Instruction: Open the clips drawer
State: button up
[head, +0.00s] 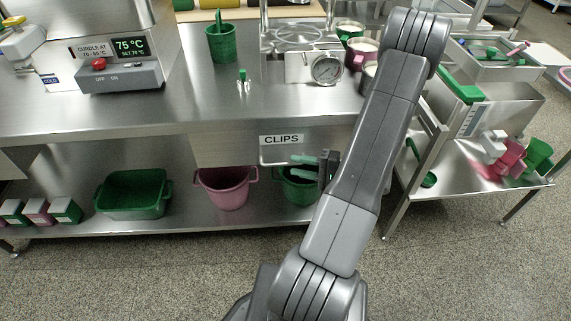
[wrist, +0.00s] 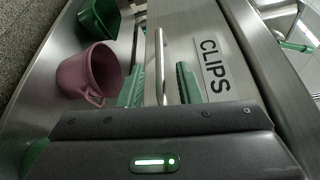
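The clips drawer (head: 225,149) sits under the steel counter, with a white CLIPS label on its front; it looks shut. In the wrist view the label (wrist: 213,66) and the metal bar handle (wrist: 160,62) show close up, turned sideways. My gripper (head: 304,161) is at the drawer's right part, just below the label. Its two green fingers are apart, and in the wrist view the handle lies between the fingertips (wrist: 158,88). Whether a finger touches the handle I cannot tell. The near end of the handle is hidden behind the gripper body.
On the shelf below stand a pink bucket (head: 226,187), a green bucket (head: 297,186) partly behind my arm, and a green tub (head: 133,193). A side table (head: 460,182) with pink and green scoops is at the right. The floor in front is clear.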

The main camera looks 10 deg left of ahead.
aim_at(285, 163)
jog(key=shift+w+a+f, duration=0.1)
jog(key=shift+a, duration=1.05)
jog(key=shift+w+a+f, duration=0.1)
jog(key=shift+a, duration=1)
grip_shut()
